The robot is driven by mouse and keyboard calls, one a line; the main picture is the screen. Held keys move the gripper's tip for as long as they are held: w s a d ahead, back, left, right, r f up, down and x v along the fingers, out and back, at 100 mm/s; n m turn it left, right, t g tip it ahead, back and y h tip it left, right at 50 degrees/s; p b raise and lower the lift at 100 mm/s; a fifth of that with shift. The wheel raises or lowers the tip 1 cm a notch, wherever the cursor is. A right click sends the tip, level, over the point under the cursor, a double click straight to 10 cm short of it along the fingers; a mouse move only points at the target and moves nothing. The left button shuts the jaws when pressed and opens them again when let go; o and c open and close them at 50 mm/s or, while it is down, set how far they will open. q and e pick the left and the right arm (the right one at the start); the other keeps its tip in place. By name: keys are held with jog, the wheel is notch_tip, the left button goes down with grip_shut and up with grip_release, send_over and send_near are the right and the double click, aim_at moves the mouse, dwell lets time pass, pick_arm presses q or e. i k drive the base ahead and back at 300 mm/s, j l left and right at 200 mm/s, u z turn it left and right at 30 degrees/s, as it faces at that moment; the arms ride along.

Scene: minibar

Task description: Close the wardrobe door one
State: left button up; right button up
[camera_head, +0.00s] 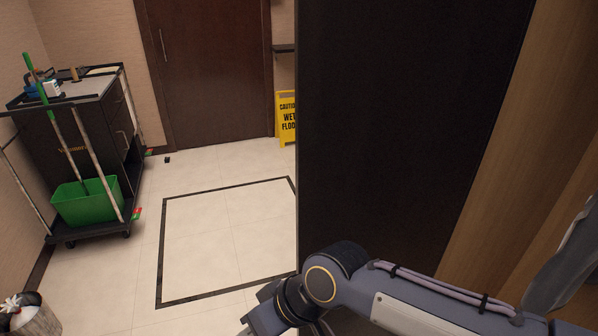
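A tall dark brown door panel (400,130) stands open in the middle right of the head view, next to a light wood wall or frame (520,170). I take it to be the wardrobe door. My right arm reaches in from the lower right, in front of the panel's lower part. Its wrist end and part of the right gripper (255,324) show at the bottom edge, near the panel's lower left side. The fingertips are cut off by the picture edge, and contact with the door cannot be told. My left gripper is not in view.
A cleaning cart (75,150) with a green bucket (88,203) stands at the left wall. A yellow wet-floor sign (287,118) is partly hidden behind the panel. A closed brown door (213,75) is at the back. The tiled floor (225,240) between is clear.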

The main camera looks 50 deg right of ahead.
aim_at(397, 102)
jog(key=i+j, duration=0.7)
jog(key=i, duration=0.2)
jog(key=i+z, duration=0.25)
jog(key=z, duration=0.2)
jog(key=i+z, duration=0.25)
jog(key=z, duration=0.25)
jog(key=i+z, duration=0.2)
jog(key=z, duration=0.25)
jog(key=i+z, duration=0.15)
jog(key=z, duration=0.3)
jog(key=i+z, duration=0.15)
jog(key=z, duration=0.3)
jog(key=i+j+z, duration=0.15)
jog(key=z, duration=0.35)
jog(key=i+j+z, duration=0.1)
jog(key=z, duration=0.35)
jog(key=i+j+z, duration=0.1)
jog(key=z, duration=0.35)
jog(key=j+z, duration=0.3)
jog(key=z, duration=0.15)
jog(key=i+j+z, duration=0.2)
jog(key=j+z, duration=0.2)
jog(key=i+j+z, duration=0.1)
jog(key=j, duration=0.55)
jog(key=i+l, duration=0.15)
jog(key=l, duration=0.15)
jog(key=z, duration=0.05)
